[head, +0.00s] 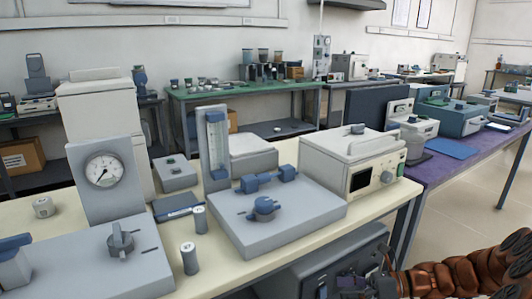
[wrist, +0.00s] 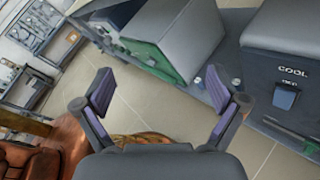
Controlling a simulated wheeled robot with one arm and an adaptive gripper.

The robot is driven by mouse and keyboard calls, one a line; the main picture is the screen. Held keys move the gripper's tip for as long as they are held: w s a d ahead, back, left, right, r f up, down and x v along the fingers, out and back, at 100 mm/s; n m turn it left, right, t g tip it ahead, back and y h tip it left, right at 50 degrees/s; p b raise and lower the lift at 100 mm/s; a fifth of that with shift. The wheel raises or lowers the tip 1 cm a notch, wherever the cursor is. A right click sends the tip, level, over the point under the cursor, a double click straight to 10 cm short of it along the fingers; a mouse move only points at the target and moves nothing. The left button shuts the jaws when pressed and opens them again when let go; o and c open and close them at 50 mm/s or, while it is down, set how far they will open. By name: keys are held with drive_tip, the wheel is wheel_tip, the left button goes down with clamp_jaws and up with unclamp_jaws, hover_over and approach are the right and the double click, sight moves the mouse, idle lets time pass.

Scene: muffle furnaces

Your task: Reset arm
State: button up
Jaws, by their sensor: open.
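My gripper (wrist: 160,90) is open and empty in the wrist view, its two purple-padded fingers spread wide over pale floor tiles. It also shows dark at the bottom edge of the head view (head: 350,287), in front of the cream bench, partly cut off by the frame. My brown arm comes in from the lower right there. In the wrist view, a grey box with a green front (wrist: 146,56) lies beyond the fingers, and a dark grey box marked COOL (wrist: 285,65) stands to the right. Neither touches the fingers.
The cream bench (head: 290,240) holds a dial-gauge unit (head: 103,172), a flowmeter panel (head: 213,150), a white instrument with a display (head: 352,165) and small cylinders. A dark box (head: 335,262) sits below its front edge. A purple bench (head: 455,170) stands right, with open floor (head: 465,215) before it.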

drive_tip(key=s+a+r+n+g+h+p, duration=0.3)
drive_tip(key=s+a+r+n+h+p, duration=0.15)
drive_tip(key=s+r+n, duration=0.35)
drive_tip(key=s+a+r+n+g+h+p, duration=0.3)
drive_tip(key=s+a+r+n+p, duration=0.25)
drive_tip(key=s+r, duration=0.3)
drive_tip(key=s+d+r+n+t+h+p, duration=0.2)
drive_tip(key=s+d+r+n+h+p, duration=0.6)
drive_tip(key=s+r+n+p, duration=0.4)
drive_tip(key=shift+s+d+r+t+p, duration=0.3)
drive_tip(key=shift+s+d+r+p, duration=0.2)
drive_tip(key=shift+r, duration=0.35)
drive_tip(key=shift+h, duration=0.25)
